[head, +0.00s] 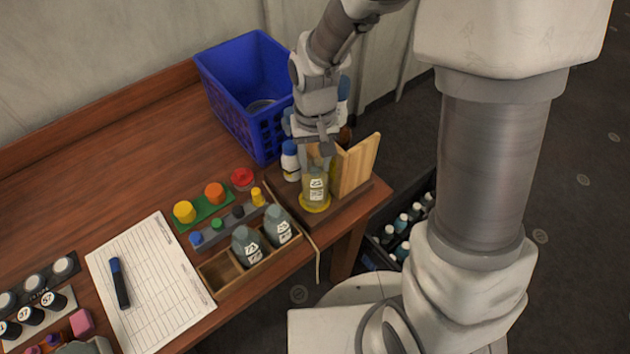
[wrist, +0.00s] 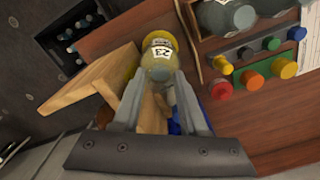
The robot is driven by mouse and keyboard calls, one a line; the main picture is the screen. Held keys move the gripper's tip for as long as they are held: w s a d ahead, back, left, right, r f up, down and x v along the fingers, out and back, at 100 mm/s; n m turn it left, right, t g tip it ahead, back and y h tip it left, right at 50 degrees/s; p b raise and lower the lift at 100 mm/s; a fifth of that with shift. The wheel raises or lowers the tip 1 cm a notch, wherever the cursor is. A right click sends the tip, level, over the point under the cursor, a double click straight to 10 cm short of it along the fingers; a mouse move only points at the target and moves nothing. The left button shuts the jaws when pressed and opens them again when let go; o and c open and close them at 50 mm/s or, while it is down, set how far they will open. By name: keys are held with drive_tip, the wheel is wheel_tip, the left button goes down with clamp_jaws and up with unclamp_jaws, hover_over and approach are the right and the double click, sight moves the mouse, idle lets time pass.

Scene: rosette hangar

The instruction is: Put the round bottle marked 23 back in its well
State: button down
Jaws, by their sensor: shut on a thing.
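The round bottle marked 23 (head: 316,186) is clear with a yellowish tint and a white label. It is upright, with yellow at its foot, over the dark wooden board at the table's right end. The label also shows in the wrist view (wrist: 160,52). My gripper (head: 317,160) is shut on its upper part from above; its fingers (wrist: 160,100) flank the bottle in the wrist view. I cannot tell if the bottle touches the board. A wooden rack (head: 232,284) holds two grey-green bottles (head: 247,246) (head: 282,226) in its middle and right wells. Its left well looks empty.
A light wooden panel (head: 357,166) stands close right of the bottle. A white bottle with a blue cap (head: 290,160) is close left. A blue crate (head: 228,85) stands behind. Coloured knobs (head: 214,193) lie behind the rack, a paper sheet (head: 150,285) to its left.

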wheel_tip(320, 180, up, 7)
drive_tip(key=p, duration=0.5)
idle(0.8)
